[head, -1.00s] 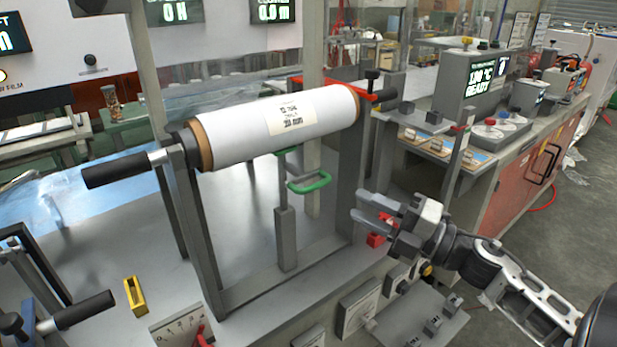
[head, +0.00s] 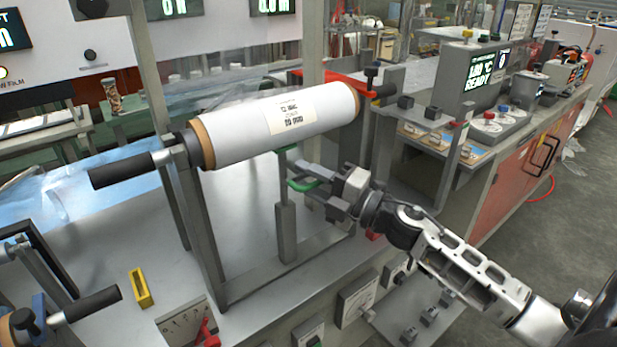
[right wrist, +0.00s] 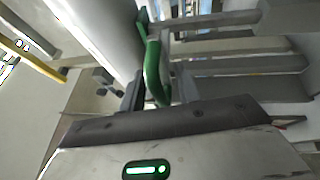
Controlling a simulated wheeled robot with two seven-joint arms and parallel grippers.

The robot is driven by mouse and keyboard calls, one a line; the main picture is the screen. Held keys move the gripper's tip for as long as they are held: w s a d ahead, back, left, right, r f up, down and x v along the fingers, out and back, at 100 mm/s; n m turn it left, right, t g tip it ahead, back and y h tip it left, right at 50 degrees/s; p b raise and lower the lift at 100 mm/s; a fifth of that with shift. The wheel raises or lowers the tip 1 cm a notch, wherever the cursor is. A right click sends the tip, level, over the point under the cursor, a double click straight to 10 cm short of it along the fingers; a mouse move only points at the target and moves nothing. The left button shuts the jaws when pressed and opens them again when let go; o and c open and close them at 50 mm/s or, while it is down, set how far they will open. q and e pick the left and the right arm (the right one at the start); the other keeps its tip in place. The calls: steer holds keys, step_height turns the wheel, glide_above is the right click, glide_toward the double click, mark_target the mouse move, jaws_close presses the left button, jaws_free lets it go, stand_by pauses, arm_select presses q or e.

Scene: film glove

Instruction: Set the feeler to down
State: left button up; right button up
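The feeler is a green loop handle (head: 300,186) on a grey post, just below the white film roll (head: 270,122). It stands raised, with its top close under the roll. My right gripper (head: 297,182) is at the loop with its fingers apart, one above and one below it. In the right wrist view the green loop (right wrist: 154,72) lies between the two dark fingers; I cannot tell whether either touches it. My left gripper is not in view.
The roll's frame post (head: 350,150) stands just behind my right gripper. A black crank handle (head: 120,171) sticks out left of the roll. A yellow block (head: 141,288) and a dial with a red pointer (head: 208,335) are at the front.

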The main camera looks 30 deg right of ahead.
jaws_close()
arm_select(q)
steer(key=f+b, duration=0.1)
steer(key=b, duration=0.2)
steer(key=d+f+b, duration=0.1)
steer(key=b, duration=0.3)
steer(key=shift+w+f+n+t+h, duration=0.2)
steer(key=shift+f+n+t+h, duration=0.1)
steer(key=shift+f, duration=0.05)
arm_select(e)
step_height(320, 180, down, 10)
steer(key=shift+r, duration=0.25)
jaws_free()
steer(key=shift+s, duration=0.1)
